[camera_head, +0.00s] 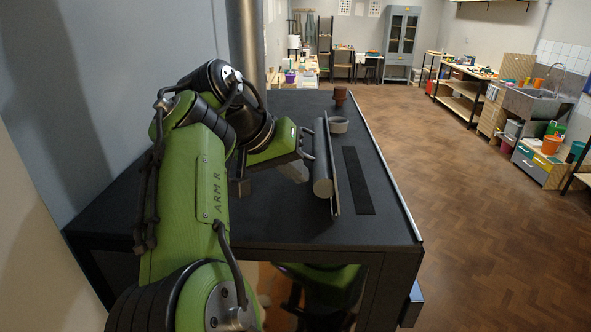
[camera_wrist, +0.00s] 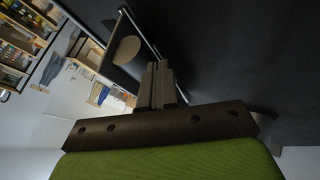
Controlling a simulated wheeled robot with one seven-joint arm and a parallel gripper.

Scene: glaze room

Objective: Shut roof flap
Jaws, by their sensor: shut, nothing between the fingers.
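The roof flap (camera_head: 333,178) is a thin, long plate standing up on edge on the dark flat roof (camera_head: 290,225). A thick grey cylinder (camera_head: 322,187) runs along its left side. A long black strip (camera_head: 357,180), which looks like an opening, lies just right of the flap. My gripper (camera_head: 307,143) is left of the cylinder, close to its side. In the wrist view the shut fingers (camera_wrist: 157,85) are close to the cylinder's round end (camera_wrist: 125,49). I cannot tell whether they touch it. No object is between the fingers.
A short grey ring (camera_head: 338,125) and a brown stub (camera_head: 340,96) stand on the roof beyond the flap. A vertical pipe (camera_head: 247,40) rises at the back left. A pale rail (camera_head: 388,170) edges the roof's right side. Open wooden floor (camera_head: 480,190) lies to the right.

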